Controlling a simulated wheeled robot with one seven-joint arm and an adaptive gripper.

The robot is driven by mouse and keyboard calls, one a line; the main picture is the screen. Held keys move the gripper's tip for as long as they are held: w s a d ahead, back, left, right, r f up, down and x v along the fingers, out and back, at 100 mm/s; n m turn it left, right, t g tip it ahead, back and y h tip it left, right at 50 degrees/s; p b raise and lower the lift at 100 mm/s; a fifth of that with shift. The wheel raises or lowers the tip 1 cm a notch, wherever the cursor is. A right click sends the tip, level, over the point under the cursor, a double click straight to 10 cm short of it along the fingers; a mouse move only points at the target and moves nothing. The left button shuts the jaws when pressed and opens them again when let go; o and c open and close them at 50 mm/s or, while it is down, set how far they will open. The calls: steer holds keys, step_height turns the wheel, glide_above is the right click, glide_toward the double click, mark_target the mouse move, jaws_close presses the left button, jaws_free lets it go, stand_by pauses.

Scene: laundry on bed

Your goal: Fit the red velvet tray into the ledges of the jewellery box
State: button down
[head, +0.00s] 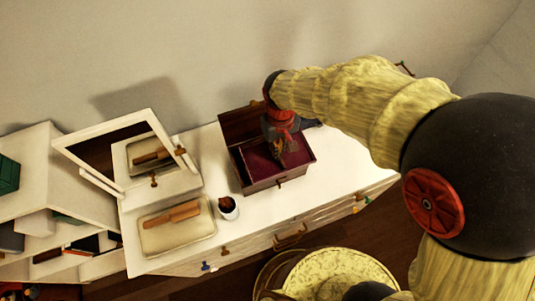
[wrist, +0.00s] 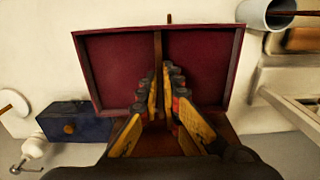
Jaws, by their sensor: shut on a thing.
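The jewellery box (head: 283,184) is dark brown wood with its lid (head: 240,123) raised at the back. It stands on the white dresser top. The red velvet tray (head: 296,157) shows at the box's opening, with deep red lining. In the wrist view the tray (wrist: 204,58) fills the upper middle, two red halves with a thin upright divider (wrist: 158,48) between them. My gripper (head: 277,155) reaches down over the tray; in the wrist view its fingers (wrist: 167,75) close on the divider. The ledges are hidden, and I cannot tell whether the tray rests on them.
A white cup (head: 228,208) with brown contents stands left of the box. A shallow dish (head: 165,239) with a brown brush (head: 172,216) and a tilted mirror (head: 87,180) are farther left. A dark blue box (wrist: 75,130) stands beside the jewellery box.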

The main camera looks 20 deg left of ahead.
mark_target(268, 148)
steer(key=a+f, duration=0.1)
steer(key=w+a+f, duration=0.1)
steer(key=f, duration=0.1)
steer(key=a+f, duration=0.1)
steer(key=f, duration=0.1)
steer(key=shift+w+a+f+b, duration=0.2)
steer(key=shift+w+a+b, duration=0.05)
steer(key=shift+a+b, duration=0.05)
steer(key=shift+a+f, duration=0.15)
steer(key=shift+f, duration=1.4)
steer(key=shift+f, duration=0.1)
steer(key=c, duration=2.1)
jaws_free()
steer(key=shift+o, duration=0.5)
step_height(268, 148, up, 12)
steer(key=shift+r+p, duration=0.1)
steer(key=shift+p, duration=0.45)
